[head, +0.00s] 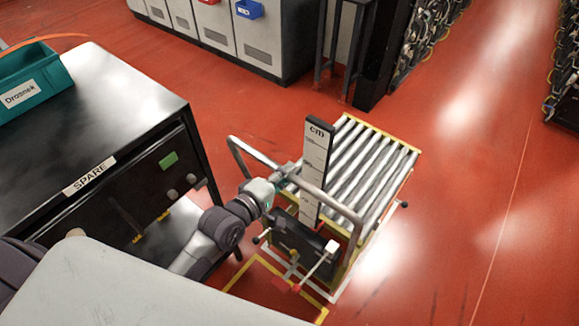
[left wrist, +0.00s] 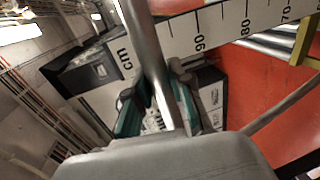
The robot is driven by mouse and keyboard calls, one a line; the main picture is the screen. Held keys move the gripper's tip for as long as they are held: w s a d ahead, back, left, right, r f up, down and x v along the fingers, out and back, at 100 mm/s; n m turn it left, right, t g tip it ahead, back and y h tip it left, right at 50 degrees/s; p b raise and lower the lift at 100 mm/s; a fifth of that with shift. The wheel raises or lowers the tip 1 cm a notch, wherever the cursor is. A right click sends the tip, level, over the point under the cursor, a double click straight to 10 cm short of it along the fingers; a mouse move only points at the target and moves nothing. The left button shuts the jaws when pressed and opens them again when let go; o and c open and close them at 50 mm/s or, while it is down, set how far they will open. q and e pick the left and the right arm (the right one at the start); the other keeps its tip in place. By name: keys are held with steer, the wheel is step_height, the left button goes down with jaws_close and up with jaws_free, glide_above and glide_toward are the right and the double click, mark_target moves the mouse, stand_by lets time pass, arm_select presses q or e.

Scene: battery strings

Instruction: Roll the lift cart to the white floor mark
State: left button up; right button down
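The lift cart (head: 352,160) has a roller top with a yellow frame, a grey tubular handle (head: 345,209) and an upright cm scale (head: 316,165). My left gripper (head: 284,176) is at the handle. In the left wrist view its teal-padded fingers (left wrist: 162,100) lie on both sides of the handle bar (left wrist: 148,45) and look closed on it. A white floor mark (head: 338,296) shows as a line along the cart's near and right lower edges. The cart hides the rest, so I cannot tell how exactly it sits within the mark. My right gripper is not in view.
A yellow floor outline (head: 252,261) lies at the cart's near left. A black bench labelled SPARE (head: 130,110) with a teal bin (head: 32,78) stands left. Grey cabinets (head: 205,25) and battery racks (head: 400,45) stand behind. Red floor is clear to the right.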

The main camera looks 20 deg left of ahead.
arm_select(q)
steer(key=shift+o, duration=1.3)
steer(key=shift+w+d, duration=0.1)
steer(key=shift+w, duration=0.15)
steer(key=shift+o, duration=1)
steer(key=shift+x, duration=1)
steer(key=v, duration=1.2)
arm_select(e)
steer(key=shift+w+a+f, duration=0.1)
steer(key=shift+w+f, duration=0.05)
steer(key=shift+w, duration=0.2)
